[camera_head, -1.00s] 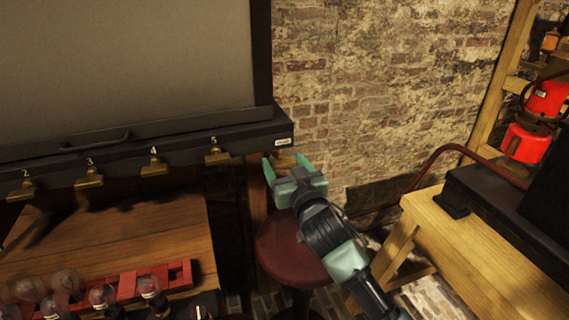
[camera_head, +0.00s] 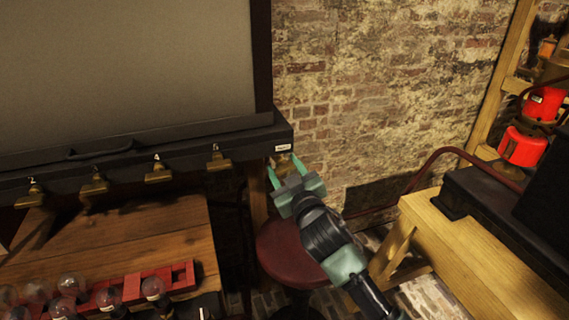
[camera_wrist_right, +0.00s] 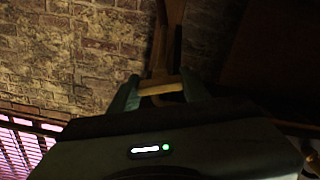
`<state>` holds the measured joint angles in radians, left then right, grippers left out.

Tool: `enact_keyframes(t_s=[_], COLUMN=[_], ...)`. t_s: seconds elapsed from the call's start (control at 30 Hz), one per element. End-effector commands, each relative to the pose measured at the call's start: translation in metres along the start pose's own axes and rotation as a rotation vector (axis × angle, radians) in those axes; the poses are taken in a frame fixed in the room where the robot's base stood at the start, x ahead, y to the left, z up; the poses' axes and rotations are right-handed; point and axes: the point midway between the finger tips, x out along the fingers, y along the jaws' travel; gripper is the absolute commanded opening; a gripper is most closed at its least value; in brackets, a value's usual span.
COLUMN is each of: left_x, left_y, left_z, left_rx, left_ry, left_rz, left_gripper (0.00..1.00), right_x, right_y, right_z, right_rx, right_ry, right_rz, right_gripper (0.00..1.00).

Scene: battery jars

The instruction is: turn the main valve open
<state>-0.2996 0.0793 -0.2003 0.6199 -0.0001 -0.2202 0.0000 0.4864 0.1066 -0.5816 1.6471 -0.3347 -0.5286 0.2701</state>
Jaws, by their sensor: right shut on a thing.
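The main valve (camera_head: 284,161) is a small brass fitting under the right end of the black rail, below a white label (camera_head: 283,148). My right gripper (camera_head: 282,166) is at it, with its green fingers on either side of the handle. In the right wrist view, the fingers of my right gripper (camera_wrist_right: 160,88) are shut on the brass-coloured valve handle (camera_wrist_right: 160,86), which lies crosswise between them. A stem rises above it. The gripper hides part of the valve in the head view. My left gripper is not in view.
Several numbered brass taps (camera_head: 218,163) line the black rail (camera_head: 130,152). Glass jars and a red rack (camera_head: 180,275) stand on the wooden bench (camera_head: 150,235) at lower left. A red stool (camera_head: 285,250) is below my right arm, and a light wooden bench (camera_head: 470,260) is at right.

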Motion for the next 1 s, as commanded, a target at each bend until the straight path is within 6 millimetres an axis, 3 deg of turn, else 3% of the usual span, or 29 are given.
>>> enact_keyframes(t_s=[0.4, 0.97, 1.0], left_x=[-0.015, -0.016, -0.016], left_y=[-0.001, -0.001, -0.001], left_z=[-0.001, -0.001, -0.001], left_rx=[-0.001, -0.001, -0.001], left_ry=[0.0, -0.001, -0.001], left_rz=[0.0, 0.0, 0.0], left_gripper=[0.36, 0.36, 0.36], right_x=[0.0, 0.0, 0.0], right_y=[0.0, 0.0, -0.001], right_z=[0.0, 0.001, 0.001], right_rx=[-0.216, -0.253, -0.253], right_ry=[-0.001, -0.001, -0.001], right_rz=[0.0, 0.0, 0.0], right_gripper=[0.07, 0.07, 0.53])
